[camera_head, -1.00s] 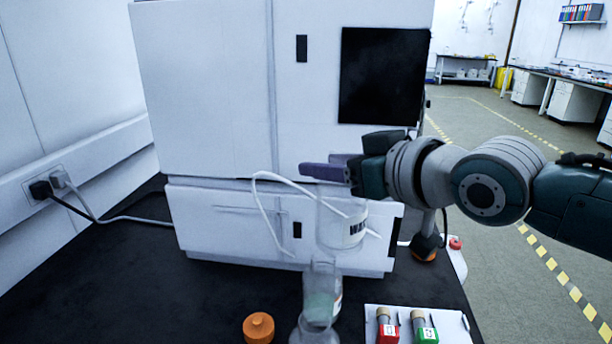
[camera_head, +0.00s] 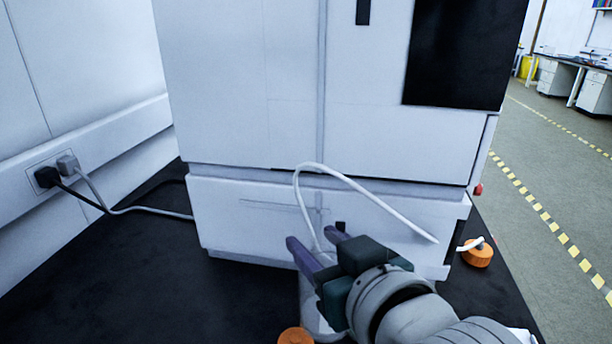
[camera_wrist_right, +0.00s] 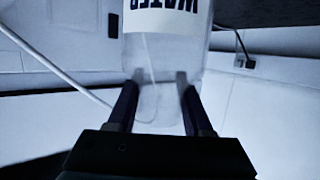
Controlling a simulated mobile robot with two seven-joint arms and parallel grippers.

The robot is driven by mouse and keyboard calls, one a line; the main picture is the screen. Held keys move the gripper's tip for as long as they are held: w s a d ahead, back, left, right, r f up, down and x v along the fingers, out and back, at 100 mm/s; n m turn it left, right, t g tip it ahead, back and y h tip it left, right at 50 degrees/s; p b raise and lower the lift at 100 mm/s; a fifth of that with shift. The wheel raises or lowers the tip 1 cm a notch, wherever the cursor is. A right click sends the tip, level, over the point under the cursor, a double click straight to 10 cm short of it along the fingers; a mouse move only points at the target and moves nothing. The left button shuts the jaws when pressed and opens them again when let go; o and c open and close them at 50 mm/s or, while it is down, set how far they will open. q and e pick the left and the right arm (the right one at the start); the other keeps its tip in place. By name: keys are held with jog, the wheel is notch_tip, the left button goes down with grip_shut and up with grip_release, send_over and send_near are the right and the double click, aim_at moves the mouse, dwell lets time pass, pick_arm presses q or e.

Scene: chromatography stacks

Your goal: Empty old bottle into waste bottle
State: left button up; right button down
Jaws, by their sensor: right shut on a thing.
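A clear bottle (camera_wrist_right: 160,60) with a white label (camera_wrist_right: 165,12) reading WATER, upside down in the wrist view, sits between the fingers of my right gripper (camera_wrist_right: 160,92). The gripper is shut on it. In the head view my right gripper (camera_head: 312,240) is low in front of the white cabinet, and a clear glass shape (camera_head: 310,305) shows below its fingers, mostly covered by the gripper. I cannot tell whether this glass is the held bottle or a second one. An orange cap (camera_head: 295,336) lies at the bottom edge. My left gripper is not in view.
The tall white instrument (camera_head: 240,90) stands behind, with a white tube (camera_head: 350,180) looping down its front. Another orange cap (camera_head: 477,253) with a short tube is at the right. The black bench (camera_head: 130,270) is clear on the left. A socket with plugs (camera_head: 55,172) is on the wall.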

jog(key=shift+s+f, duration=0.3)
jog(key=shift+s, duration=0.1)
jog(key=shift+w+d+r+m+p, duration=0.15)
jog(key=shift+r+m+p, duration=0.15)
jog(key=shift+r+p, duration=0.8)
jog(key=shift+w+d+r+m+g+y+p, duration=0.1)
jog(key=shift+d+r+m+g+y+p, duration=0.1)
jog(key=shift+r+p, duration=0.35)
jog(key=shift+w+d+r+m+g+y+p, duration=0.1)
jog(key=shift+r+m+g+y+p, duration=0.1)
jog(key=shift+r+p, duration=0.35)
jog(key=shift+d+b, duration=0.15)
jog(key=shift+b, duration=0.25)
jog(key=shift+w+d+r+m+y+b, duration=0.3)
jog(key=shift+d+m, duration=0.1)
jog(key=shift+m, duration=0.3)
jog(key=shift+g, duration=0.3)
jog(key=shift+s+r+p, duration=0.1)
jog(key=shift+p, duration=0.2)
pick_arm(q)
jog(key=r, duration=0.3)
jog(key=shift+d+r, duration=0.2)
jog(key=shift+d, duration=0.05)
pick_arm(e)
jog(key=shift+w+d+r+m+y, duration=0.15)
jog(key=shift+w+d+m+y, duration=0.05)
jog(key=shift+d+m+y, duration=0.25)
